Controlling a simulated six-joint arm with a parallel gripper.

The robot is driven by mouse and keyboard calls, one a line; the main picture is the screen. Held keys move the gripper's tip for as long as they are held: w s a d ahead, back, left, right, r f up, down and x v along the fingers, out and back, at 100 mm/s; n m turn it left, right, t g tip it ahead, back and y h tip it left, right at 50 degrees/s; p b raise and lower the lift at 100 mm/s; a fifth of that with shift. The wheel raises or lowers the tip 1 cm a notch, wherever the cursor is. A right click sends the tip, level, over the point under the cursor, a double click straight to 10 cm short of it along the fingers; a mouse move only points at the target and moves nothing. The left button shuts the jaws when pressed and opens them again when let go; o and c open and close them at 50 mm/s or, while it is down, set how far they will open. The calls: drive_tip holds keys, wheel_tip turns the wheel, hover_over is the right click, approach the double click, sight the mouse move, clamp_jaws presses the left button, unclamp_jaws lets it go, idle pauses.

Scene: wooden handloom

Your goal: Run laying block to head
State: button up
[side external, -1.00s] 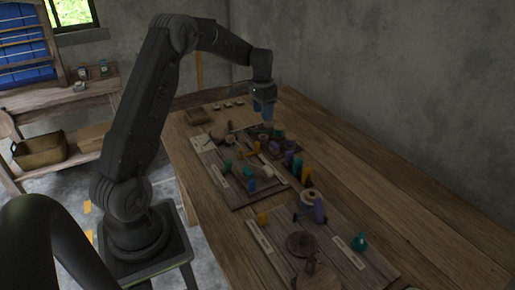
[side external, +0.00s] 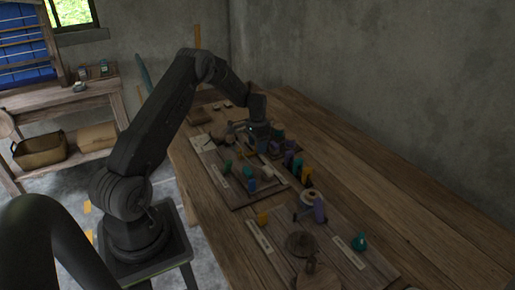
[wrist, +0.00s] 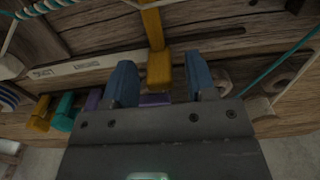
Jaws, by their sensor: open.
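My gripper (wrist: 160,82) is open, its two blue fingers apart in the wrist view. A yellow-orange block (wrist: 159,69) with a strip of the same colour running up from it shows in the gap between the fingertips. I cannot tell whether the fingers touch it, or whether it is the laying block. In the side view my gripper is low over the far board (side external: 240,200), among small parts, and its fingers are mostly hidden. I cannot pick out the head with certainty.
Yellow (wrist: 40,115) and teal (wrist: 65,112) pieces stand left of the fingers, and a purple piece shows behind them. Teal cords run at both upper sides. The table's right side is clear.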

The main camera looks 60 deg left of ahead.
drive_tip(key=shift+f, duration=0.85)
drive_tip(key=shift+c, duration=0.2)
clamp_jaws()
